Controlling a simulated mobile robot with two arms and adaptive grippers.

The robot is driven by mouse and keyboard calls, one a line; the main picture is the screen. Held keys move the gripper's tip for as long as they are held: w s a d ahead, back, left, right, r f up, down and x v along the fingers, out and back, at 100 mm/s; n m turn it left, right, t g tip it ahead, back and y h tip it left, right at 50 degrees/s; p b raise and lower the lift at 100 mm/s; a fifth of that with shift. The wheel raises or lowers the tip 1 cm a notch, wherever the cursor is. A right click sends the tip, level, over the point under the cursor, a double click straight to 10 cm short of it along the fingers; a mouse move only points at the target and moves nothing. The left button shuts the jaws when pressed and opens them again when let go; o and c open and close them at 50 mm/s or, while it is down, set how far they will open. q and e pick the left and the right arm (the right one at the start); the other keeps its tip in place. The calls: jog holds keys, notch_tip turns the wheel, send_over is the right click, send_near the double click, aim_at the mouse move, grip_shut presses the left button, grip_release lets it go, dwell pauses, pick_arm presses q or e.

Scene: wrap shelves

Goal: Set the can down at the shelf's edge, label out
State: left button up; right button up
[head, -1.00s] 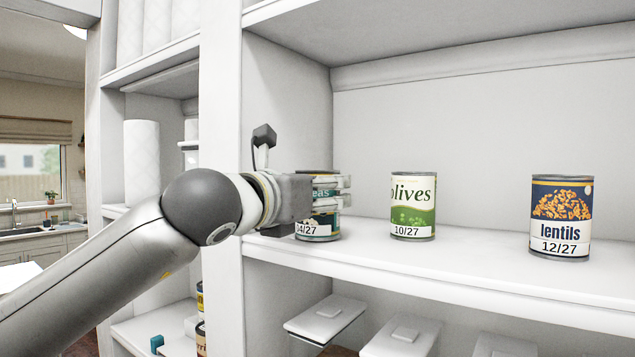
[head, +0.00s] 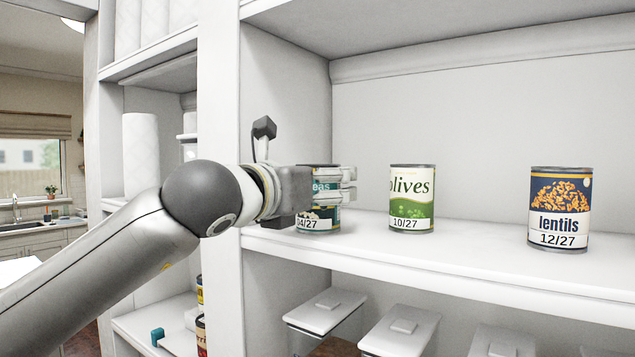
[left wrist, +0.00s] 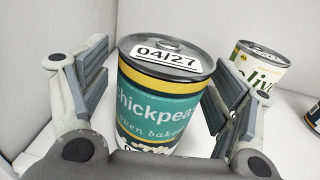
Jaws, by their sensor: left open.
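The chickpea can (head: 320,187) stands upright on the white shelf (head: 420,256), at the left near the front edge. Its teal label, with the date 04/27 low on it, faces out in the head view, partly hidden by my gripper. My left gripper (head: 348,184) reaches in from the left with its fingers around the can. In the left wrist view the can (left wrist: 160,98) stands between the spread fingers, with gaps on both sides; 04/27 also shows at its top. My right gripper is not in view.
An olives can (head: 411,205) stands to the right, and a lentils can (head: 560,210) farther right, both near the front edge. A white upright panel (head: 222,150) bounds the shelf at the left. Lidded containers (head: 400,330) sit below. The shelf behind the cans is clear.

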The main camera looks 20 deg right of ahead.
pick_arm(q)
jog(key=b+v, duration=0.6)
jog(key=v, duration=0.6)
jog(key=shift+b, duration=0.4)
